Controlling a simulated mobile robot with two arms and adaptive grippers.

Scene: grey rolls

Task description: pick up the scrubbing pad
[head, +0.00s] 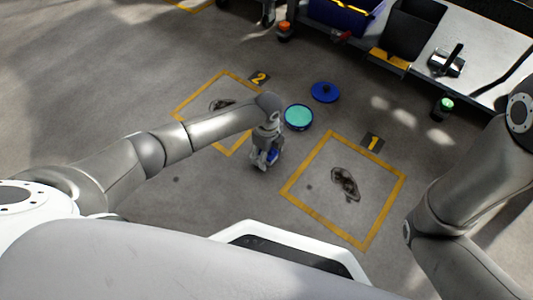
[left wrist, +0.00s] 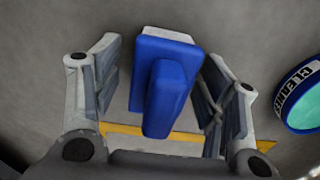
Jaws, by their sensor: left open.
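The scrubbing pad (left wrist: 165,85) has a blue body with a raised blue handle and a white layer at its far edge. In the left wrist view it lies between the two spread fingers of my left gripper (left wrist: 160,75), with a visible gap on each side. In the head view my left gripper (head: 265,158) points down at the floor, with a bit of the blue pad (head: 272,155) showing; the rest is hidden by the gripper. My right arm is at the right edge of the head view, but its gripper is out of view.
A round blue tub with teal contents (head: 298,117) stands close by, with a blue lid (head: 325,92) behind it. Yellow squares marked 1 (head: 373,142) and 2 (head: 259,78) hold dark stains. A cart (head: 480,75) and a green-capped bottle (head: 443,108) are back right.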

